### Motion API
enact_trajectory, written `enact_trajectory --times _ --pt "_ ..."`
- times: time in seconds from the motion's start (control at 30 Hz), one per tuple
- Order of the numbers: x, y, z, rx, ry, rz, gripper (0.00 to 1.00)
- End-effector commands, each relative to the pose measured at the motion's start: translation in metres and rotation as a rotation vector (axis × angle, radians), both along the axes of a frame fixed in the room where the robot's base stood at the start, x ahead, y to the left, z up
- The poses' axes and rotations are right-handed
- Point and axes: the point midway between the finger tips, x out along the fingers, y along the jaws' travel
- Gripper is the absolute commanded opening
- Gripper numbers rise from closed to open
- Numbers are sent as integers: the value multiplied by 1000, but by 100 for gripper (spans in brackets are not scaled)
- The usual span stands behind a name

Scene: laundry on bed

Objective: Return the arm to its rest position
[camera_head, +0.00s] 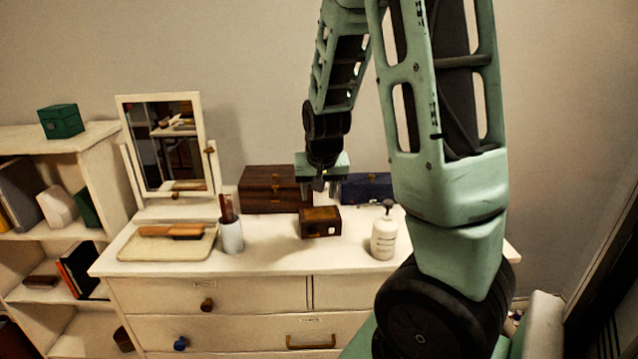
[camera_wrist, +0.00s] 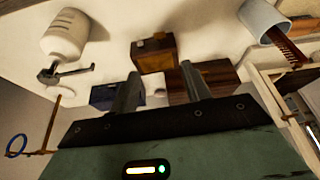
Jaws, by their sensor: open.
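My green arm rises from the lower right of the head view and bends down over the dresser. My gripper (camera_head: 322,190) points downward above the dresser top, near a small wooden box (camera_head: 320,221). In the wrist view, the two fingers of my gripper (camera_wrist: 160,92) stand apart with nothing between them. The small box (camera_wrist: 154,54) shows beyond the fingertips, apart from them.
The white dresser (camera_head: 240,268) carries a white pump bottle (camera_head: 384,238), a cup with a comb (camera_head: 231,236), a tray with a brush (camera_head: 140,248), a dark wooden chest (camera_head: 270,188), a blue box (camera_head: 367,187) and a mirror (camera_head: 165,145). A shelf (camera_head: 85,143) stands left.

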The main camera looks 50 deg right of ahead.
Motion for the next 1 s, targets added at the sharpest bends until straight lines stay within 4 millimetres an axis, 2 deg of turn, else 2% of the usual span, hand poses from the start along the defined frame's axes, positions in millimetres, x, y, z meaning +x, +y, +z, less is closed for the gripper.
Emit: enact_trajectory --times 0.17,0.8,0.87,0.9,0.97,1.0 --pt "-3 3 9 0 -1 0 47" --pt "-3 2 9 0 0 -1 47" --pt "0 12 9 8 3 23 47" --pt "3 23 8 16 9 50 47" --pt "8 48 8 34 19 115 47" --pt "11 70 7 49 30 172 47"
